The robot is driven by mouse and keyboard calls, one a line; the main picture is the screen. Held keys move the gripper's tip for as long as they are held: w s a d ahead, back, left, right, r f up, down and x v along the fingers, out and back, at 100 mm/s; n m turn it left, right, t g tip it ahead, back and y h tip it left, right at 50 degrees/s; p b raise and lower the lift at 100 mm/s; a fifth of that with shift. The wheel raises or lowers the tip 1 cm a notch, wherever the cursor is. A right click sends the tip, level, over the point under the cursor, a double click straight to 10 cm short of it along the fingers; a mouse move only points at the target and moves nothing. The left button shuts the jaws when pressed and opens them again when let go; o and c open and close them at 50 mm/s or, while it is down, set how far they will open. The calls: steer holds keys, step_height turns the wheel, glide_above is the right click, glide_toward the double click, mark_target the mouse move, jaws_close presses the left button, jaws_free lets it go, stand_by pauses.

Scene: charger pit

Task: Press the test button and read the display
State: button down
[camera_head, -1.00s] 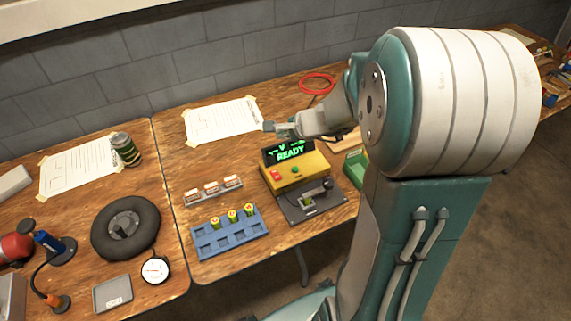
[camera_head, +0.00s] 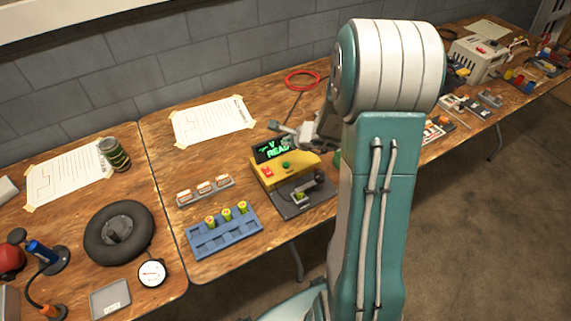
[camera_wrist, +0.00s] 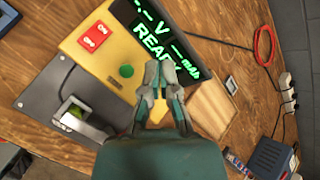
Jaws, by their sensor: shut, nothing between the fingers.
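The yellow tester (camera_head: 262,181) stands on the wooden table, with a black display (camera_head: 268,153) at its back showing green text. In the wrist view the display (camera_wrist: 152,38) reads "READY", with "-.- V" and a "mAh" line. A round green button (camera_head: 285,165) sits on the yellow top, also in the wrist view (camera_wrist: 126,71); a red switch (camera_wrist: 93,40) is beside it. My gripper (camera_wrist: 160,66) is shut and empty. In the wrist view its tips overlap the display's lower edge, right of the green button.
A black cradle (camera_wrist: 42,84) with a clamp adjoins the tester's front. A paper sheet (camera_head: 212,121) lies behind left. A red cable coil (camera_head: 301,79) and a wooden block (camera_wrist: 211,108) are nearby.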

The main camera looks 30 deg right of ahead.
mark_target(288, 165)
steer(key=shift+f, duration=3.55)
steer(key=shift+f, duration=0.3)
steer(key=shift+f, duration=0.4)
steer(key=shift+r, duration=0.85)
steer(key=shift+r, duration=2.5)
